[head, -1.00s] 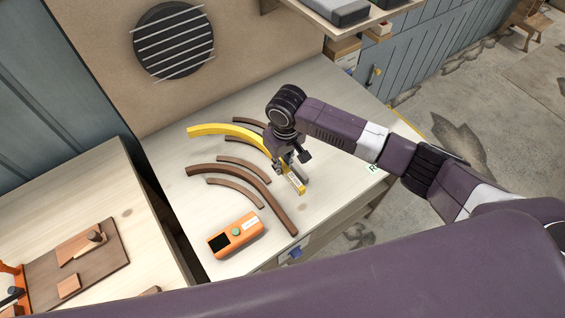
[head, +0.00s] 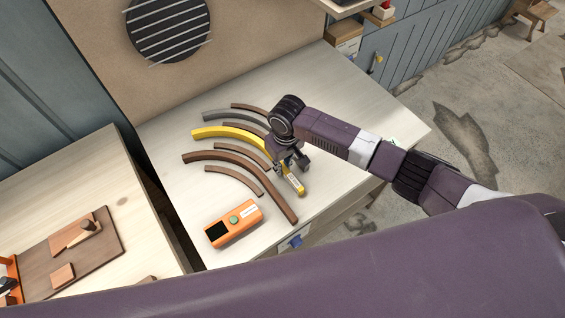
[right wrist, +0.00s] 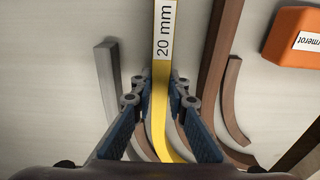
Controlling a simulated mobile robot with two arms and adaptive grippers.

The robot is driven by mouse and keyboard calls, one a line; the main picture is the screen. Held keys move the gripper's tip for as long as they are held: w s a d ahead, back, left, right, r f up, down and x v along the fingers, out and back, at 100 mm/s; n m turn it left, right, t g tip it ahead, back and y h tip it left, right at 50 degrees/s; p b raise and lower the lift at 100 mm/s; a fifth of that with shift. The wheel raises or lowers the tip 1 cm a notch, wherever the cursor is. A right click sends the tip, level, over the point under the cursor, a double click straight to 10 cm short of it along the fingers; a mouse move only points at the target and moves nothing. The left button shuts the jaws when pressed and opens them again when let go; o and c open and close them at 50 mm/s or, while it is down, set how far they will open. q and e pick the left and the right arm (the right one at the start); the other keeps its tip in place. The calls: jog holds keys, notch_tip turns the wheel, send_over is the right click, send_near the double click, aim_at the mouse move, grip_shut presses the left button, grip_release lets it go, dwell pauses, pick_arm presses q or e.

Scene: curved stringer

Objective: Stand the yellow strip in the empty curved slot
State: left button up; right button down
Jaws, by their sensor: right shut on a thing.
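The curved yellow strip (head: 228,132) is in my right gripper (head: 290,168), which is shut on it near its straight end. In the right wrist view the strip (right wrist: 161,80) runs between the two fingers (right wrist: 158,92), with a "20 mm" label facing the camera. A grey curved strip (head: 222,116) lies on its far side and a long brown curved strip (head: 240,161) on its near side. Thin brown curved strips lie close to the yellow one. I cannot tell whether its lower edge touches the table. My left gripper is not in view.
An orange device (head: 234,223) lies near the table's (head: 345,95) front edge. Another thin brown strip (head: 232,180) curves between it and the long brown strip. A second bench (head: 110,170) stands at left. The table is clear at the back right.

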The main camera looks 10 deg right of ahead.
jog(key=shift+f, duration=0.5)
dwell(0.3)
jog(key=c, duration=1.8)
grip_release()
